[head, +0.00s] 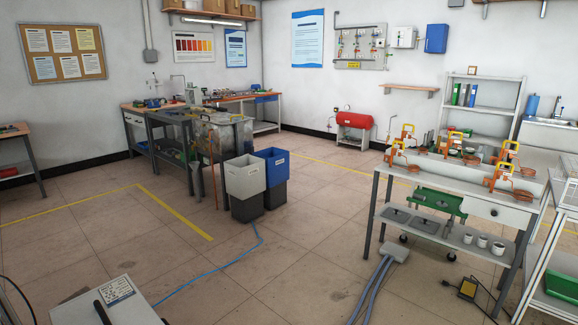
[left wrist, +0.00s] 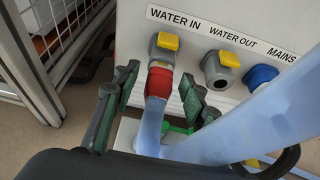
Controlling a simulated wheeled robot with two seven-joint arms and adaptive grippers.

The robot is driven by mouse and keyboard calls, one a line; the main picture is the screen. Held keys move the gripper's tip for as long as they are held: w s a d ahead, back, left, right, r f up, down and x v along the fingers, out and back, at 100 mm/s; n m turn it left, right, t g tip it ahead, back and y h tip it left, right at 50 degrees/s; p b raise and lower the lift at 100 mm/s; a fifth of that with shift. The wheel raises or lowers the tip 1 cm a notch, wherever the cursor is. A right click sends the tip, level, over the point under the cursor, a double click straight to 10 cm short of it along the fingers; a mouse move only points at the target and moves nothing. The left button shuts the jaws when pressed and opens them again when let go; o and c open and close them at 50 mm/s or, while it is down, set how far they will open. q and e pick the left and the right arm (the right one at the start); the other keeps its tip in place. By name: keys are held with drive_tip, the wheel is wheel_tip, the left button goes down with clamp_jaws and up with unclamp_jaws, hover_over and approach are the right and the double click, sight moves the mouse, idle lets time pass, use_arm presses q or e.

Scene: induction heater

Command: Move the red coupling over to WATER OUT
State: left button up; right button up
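In the left wrist view a red coupling (left wrist: 159,82) with a pale blue hose (left wrist: 154,112) below it sits on the grey port with a yellow tab (left wrist: 167,42), under the WATER IN label (left wrist: 173,20). The WATER OUT port (left wrist: 216,70), grey with a yellow tab, is to its right and shows an open dark mouth. My left gripper (left wrist: 159,78) is open, with one dark green finger on each side of the coupling and visible gaps between. My right gripper is in neither view.
A blue MAINS fitting (left wrist: 262,77) is right of WATER OUT. A thick pale blue hose (left wrist: 275,112) crosses the lower right. A wire-mesh rack (left wrist: 50,25) stands at the left. The head view shows the workshop, with a bench (head: 480,202) at the right.

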use_arm(q)
drive_tip(key=shift+c, duration=0.3)
idle(0.5)
clamp_jaws()
idle(0.5)
drive_tip(key=s+d, duration=0.4)
drive_tip(key=shift+s+d+f, duration=0.15)
drive_tip(key=shift+d, duration=0.2)
idle(1.0)
drive_tip(key=shift+w+a, duration=1.3)
drive_tip(key=shift+a, duration=0.15)
